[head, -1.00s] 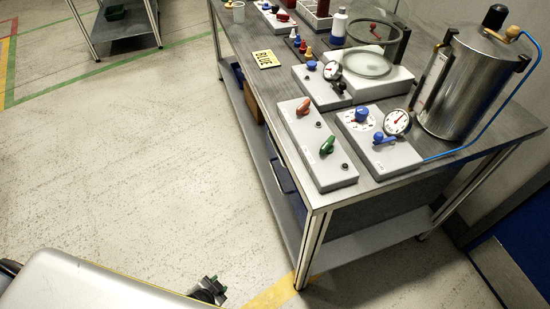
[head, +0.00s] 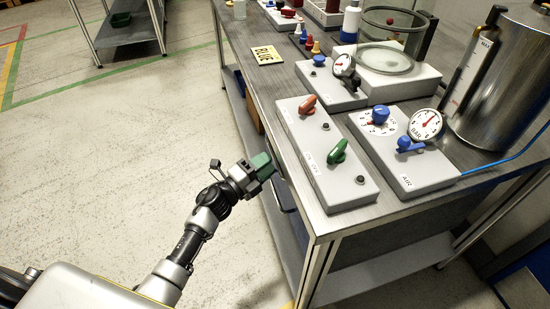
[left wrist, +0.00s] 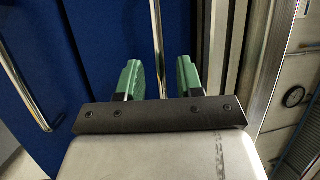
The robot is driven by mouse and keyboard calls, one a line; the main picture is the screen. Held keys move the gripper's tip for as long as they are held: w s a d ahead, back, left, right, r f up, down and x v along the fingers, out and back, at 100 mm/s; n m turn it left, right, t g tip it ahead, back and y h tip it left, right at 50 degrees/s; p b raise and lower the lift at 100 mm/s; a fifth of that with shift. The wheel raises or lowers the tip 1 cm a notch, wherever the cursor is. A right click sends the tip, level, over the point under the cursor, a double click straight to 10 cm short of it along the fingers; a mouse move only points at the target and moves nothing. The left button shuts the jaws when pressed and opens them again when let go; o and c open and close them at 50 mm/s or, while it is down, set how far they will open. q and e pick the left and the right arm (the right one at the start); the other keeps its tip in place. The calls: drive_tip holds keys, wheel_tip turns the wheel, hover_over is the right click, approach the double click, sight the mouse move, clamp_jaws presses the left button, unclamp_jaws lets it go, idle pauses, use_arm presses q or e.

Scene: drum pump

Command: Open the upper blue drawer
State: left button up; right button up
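In the left wrist view two dark blue drawer fronts stand side by side, parted by a thin dark seam. The upper blue drawer (left wrist: 100,45) is the one nearer the pale table frame, with a metal bar handle (left wrist: 157,40). The lower blue drawer (left wrist: 45,60) has its own bar handle (left wrist: 22,85). My left gripper (left wrist: 159,78) is open, its green fingers on either side of the upper handle's line; I cannot tell whether they touch it. In the head view the left gripper (head: 262,165) is beside the table's left edge. My right gripper is out of view.
A lower shelf (head: 275,230) runs beneath.

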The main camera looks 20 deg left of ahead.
sight(275, 157)
use_arm(q)
drive_tip(key=shift+x, duration=1.85)
drive_tip(key=shift+s, duration=0.1)
clamp_jaws()
